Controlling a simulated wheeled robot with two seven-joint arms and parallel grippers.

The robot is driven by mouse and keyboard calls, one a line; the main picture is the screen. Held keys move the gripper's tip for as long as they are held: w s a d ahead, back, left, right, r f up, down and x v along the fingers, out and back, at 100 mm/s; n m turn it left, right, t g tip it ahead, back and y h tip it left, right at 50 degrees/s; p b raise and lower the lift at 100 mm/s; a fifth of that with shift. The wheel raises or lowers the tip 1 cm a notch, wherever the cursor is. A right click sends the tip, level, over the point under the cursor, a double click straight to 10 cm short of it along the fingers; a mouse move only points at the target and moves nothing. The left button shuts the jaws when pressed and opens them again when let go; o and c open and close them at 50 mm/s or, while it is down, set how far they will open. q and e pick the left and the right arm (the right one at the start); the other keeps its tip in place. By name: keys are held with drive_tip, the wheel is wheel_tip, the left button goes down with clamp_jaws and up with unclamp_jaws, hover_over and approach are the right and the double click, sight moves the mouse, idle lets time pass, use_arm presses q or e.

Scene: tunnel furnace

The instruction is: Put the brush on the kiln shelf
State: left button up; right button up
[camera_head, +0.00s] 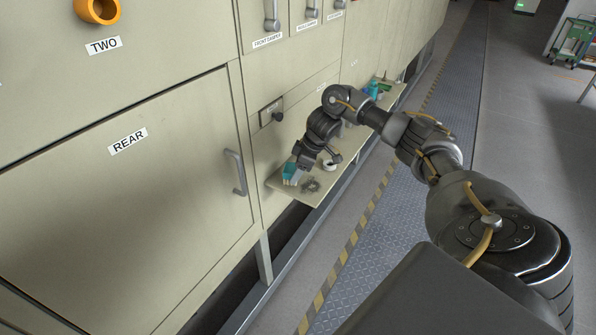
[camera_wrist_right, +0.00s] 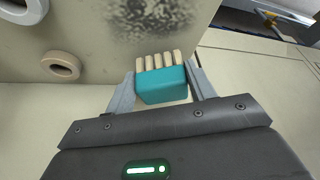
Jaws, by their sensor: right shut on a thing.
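The brush (camera_wrist_right: 162,86) has a teal block and pale bristles. In the right wrist view it sits between the two fingers of my right gripper (camera_wrist_right: 161,78), which is shut on it. In the head view the brush (camera_head: 289,171) shows as a small teal and pale patch at the tip of my right gripper (camera_head: 294,175), at the near end of the kiln shelf (camera_head: 316,199). The beige shelf also shows in the wrist view (camera_wrist_right: 92,62). I cannot tell whether the brush touches it. My left gripper is not in view.
A dark smudge (camera_wrist_right: 152,22) marks the shelf beside the brush. A pale ring-shaped roll (camera_wrist_right: 61,66) lies on the shelf near it. Further along the shelf stands a teal item (camera_head: 373,88). The furnace wall with a grey door handle (camera_head: 236,172) rises at the left.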

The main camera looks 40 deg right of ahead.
drive_tip(key=shift+d+f, duration=0.1)
drive_tip(key=shift+f, duration=0.4)
drive_tip(key=shift+f, duration=0.15)
drive_tip(key=o, duration=1)
drive_tip(key=shift+c, duration=0.2)
